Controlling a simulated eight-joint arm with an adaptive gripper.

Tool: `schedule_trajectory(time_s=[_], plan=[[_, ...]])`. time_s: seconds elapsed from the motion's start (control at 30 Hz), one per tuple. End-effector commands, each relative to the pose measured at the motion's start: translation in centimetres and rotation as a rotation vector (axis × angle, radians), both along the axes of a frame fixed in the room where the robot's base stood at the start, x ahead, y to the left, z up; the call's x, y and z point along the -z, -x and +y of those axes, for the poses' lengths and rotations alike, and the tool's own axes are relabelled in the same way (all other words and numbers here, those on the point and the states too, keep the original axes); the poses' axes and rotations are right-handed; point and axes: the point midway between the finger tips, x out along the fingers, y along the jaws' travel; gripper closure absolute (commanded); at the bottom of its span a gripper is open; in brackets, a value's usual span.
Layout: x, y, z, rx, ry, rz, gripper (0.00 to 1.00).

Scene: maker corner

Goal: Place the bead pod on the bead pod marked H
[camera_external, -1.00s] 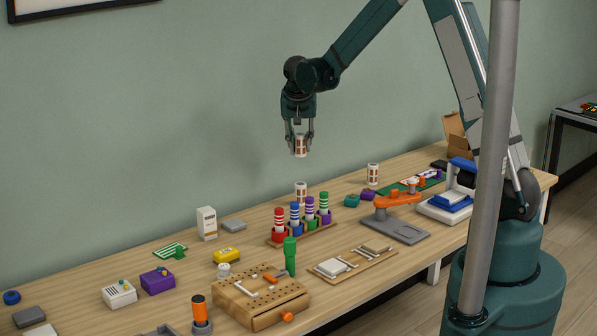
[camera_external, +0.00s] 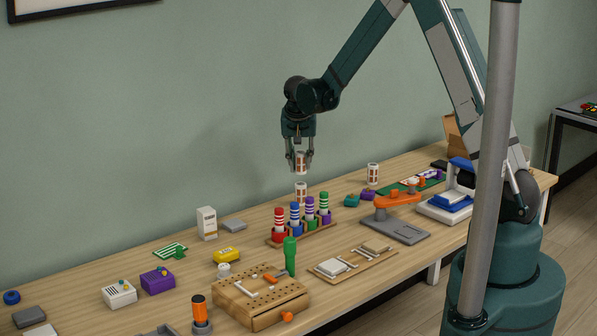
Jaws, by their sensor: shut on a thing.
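My gripper (camera_external: 300,163) is shut on a bead pod (camera_external: 302,161), a small white cylinder with brown markings. It holds the pod upright in the air, just above a second, similar bead pod (camera_external: 301,191) that stands on the table behind the marker rack. A small gap shows between the two pods. A third bead pod (camera_external: 373,173) stands on the table farther right. The letters on the pods are too small to read, so I cannot tell which one is marked H.
A rack of colored markers (camera_external: 301,221) stands close in front of the lower pod. Teal and purple pieces (camera_external: 360,198) lie to its right, near an orange-armed device (camera_external: 396,214). A white box (camera_external: 207,223) stands to the left. A pegboard block (camera_external: 261,297) is in front.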

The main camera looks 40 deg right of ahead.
Motion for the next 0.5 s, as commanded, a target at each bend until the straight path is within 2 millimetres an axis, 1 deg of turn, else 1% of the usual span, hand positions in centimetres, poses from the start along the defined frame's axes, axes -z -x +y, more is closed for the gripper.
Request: schedule_trajectory(time_s=[0.17, 0.4, 0.5], plan=[[0.7, 0.0, 0.0, 0.000, 0.000, 0.000, 0.89], [3.1, 0.0, 0.0, 0.000, 0.000, 0.000, 0.89], [3.7, 0.0, 0.0, 0.000, 0.000, 0.000, 0.89]])
